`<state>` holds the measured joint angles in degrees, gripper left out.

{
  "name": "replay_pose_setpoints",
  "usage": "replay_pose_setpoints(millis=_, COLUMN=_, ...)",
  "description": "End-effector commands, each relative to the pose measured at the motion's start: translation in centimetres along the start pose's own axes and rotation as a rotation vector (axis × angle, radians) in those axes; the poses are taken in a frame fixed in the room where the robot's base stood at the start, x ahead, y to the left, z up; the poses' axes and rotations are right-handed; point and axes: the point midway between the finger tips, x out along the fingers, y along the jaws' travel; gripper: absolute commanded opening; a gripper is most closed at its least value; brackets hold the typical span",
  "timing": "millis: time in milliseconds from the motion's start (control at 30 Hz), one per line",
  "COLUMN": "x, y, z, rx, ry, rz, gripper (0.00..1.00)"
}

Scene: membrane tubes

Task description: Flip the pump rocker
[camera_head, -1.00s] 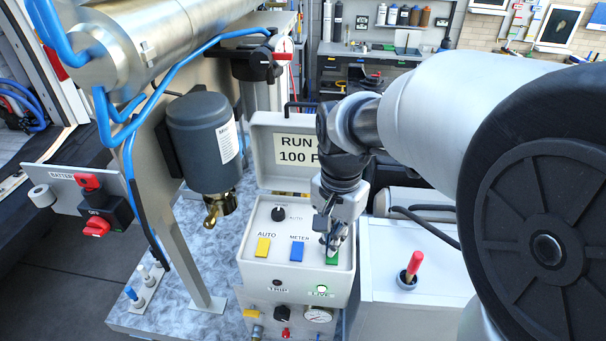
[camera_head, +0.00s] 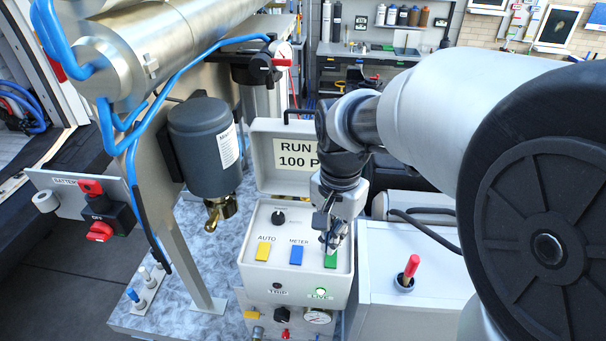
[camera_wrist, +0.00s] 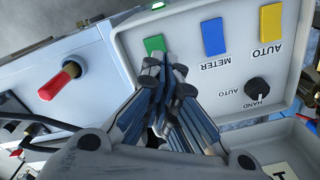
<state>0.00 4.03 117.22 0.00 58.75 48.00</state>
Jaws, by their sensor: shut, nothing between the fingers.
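The control box (camera_head: 255,273) has a light face with a yellow rocker (camera_head: 263,250) marked AUTO, a blue rocker (camera_head: 296,254) marked METER and a green rocker (camera_head: 331,259) at the right. The green rocker's label is hidden behind my gripper. My gripper (camera_head: 331,245) is shut and empty, its fingertips at the green rocker. In the wrist view the fingertips (camera_wrist: 163,62) overlap the lower edge of the green rocker (camera_wrist: 154,44); I cannot tell whether they touch. The lamp marked LIVE (camera_head: 320,293) glows green, and the TRIP lamp (camera_head: 277,286) is dark.
A black HAND/AUTO knob (camera_head: 278,217) sits on the same face. The open lid (camera_head: 262,165) stands behind it. A red-handled lever (camera_head: 411,268) rises from the white cabinet (camera_head: 440,262) at right. A dark cylinder (camera_head: 205,145) hangs at left.

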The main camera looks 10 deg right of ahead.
Motion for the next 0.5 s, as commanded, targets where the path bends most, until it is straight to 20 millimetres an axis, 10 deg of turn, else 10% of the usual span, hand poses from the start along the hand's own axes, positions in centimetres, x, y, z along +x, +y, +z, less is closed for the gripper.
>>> replay_pose_setpoints(millis=500, x=-4.4, y=0.0, z=0.0, rx=0.000, ry=0.000, rz=0.000, gripper=0.00)
